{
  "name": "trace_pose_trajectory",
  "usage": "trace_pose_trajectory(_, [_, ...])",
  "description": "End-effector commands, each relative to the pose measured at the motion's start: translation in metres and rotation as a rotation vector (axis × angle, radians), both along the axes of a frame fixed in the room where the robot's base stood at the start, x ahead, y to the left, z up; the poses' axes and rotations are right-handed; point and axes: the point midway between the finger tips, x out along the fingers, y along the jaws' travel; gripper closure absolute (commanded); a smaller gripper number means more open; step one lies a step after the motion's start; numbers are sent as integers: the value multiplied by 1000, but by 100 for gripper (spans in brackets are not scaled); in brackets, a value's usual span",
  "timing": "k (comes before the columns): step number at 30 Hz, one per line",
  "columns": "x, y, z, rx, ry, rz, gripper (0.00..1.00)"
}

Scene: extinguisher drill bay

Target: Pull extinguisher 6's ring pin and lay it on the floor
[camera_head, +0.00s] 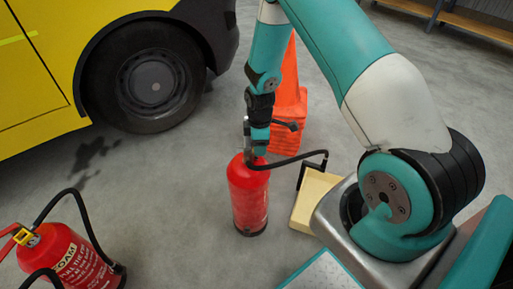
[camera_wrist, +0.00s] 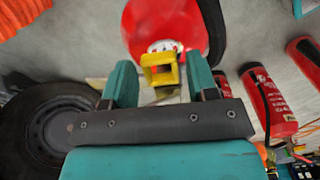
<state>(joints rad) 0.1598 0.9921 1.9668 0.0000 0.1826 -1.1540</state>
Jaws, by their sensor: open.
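A red extinguisher (camera_head: 248,200) stands upright on the floor at the centre of the head view. I cannot read a number on it. My gripper (camera_head: 259,147) is right at its top and hides most of the valve head; a black hose (camera_head: 290,162) arches to the right. In the wrist view, my gripper (camera_wrist: 160,64) is open, with one teal finger on each side of a yellow piece (camera_wrist: 160,72) at the extinguisher's head. The red body (camera_wrist: 165,22) and a white gauge (camera_wrist: 163,46) show beyond. I cannot clearly make out the ring pin.
A red foam extinguisher (camera_head: 68,255) stands at the lower left. Orange cones (camera_head: 289,112) stand just behind the centre one, and a pale yellow block (camera_head: 312,200) lies to its right. A yellow vehicle (camera_head: 38,75) fills the upper left. Grey floor (camera_head: 165,200) is clear between the extinguishers.

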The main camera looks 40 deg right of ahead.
Motion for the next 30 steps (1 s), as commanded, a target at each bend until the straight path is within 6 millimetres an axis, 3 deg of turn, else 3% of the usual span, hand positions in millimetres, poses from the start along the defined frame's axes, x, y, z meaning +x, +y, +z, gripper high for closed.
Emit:
trace_pose_trajectory(8, [0, 0, 0, 0, 0, 0, 47])
trace_pose_trajectory(14, [0, 0, 0, 0, 0, 0, 93])
trace_pose_trajectory(30, [-10, -15, 0, 0, 0, -2, 94])
